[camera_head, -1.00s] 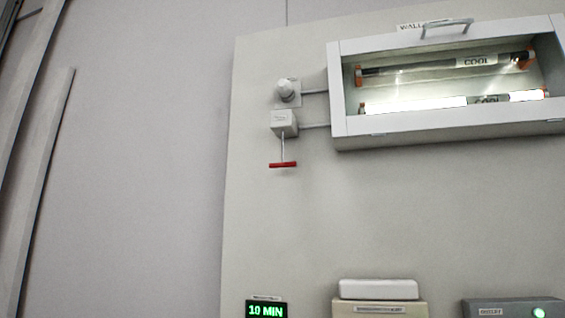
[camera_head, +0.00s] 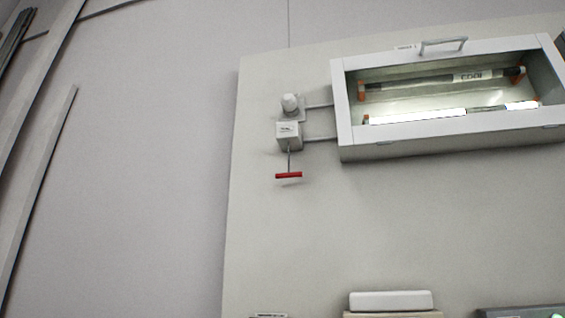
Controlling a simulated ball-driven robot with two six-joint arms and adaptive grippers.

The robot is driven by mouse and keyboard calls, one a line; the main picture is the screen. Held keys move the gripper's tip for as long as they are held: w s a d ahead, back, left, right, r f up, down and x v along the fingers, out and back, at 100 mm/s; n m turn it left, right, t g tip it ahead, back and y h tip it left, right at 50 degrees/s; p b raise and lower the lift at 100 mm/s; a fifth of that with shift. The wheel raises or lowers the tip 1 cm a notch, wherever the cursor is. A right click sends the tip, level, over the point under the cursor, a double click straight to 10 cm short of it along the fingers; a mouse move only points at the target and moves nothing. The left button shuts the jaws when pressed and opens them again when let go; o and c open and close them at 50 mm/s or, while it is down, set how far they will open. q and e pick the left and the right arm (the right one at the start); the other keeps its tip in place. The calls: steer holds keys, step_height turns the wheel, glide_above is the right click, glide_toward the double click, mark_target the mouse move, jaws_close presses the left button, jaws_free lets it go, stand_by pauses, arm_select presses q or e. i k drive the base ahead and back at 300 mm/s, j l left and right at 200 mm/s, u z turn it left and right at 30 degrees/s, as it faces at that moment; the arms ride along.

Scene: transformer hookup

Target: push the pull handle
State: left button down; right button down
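The pull handle (camera_head: 288,175) is a short red bar. It hangs on a thin rod below a small white switch box (camera_head: 289,135) on the wall panel, left of the lamp box. Nothing touches the handle. Neither of my grippers is in view.
A white lamp box (camera_head: 342,120) with a top handle (camera_head: 443,45) holds two tubes; the lower tube (camera_head: 418,117) is lit. A white knob (camera_head: 290,102) sits above the switch box. A white block (camera_head: 391,301) shows at the bottom edge. The panel around the handle is clear.

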mark_target(295, 174)
steer(key=i+j+z, duration=0.1)
steer(key=j, duration=0.4)
steer(key=i+j+z, duration=0.15)
steer(key=j, duration=0.4)
steer(key=i+j+z, duration=0.1)
steer(key=i+j, duration=0.15)
steer(key=j, duration=0.3)
steer(key=i+j+z, duration=0.15)
steer(key=j, duration=0.45)
steer(key=j+z, duration=0.1)
steer(key=j, duration=0.45)
steer(key=i, duration=0.05)
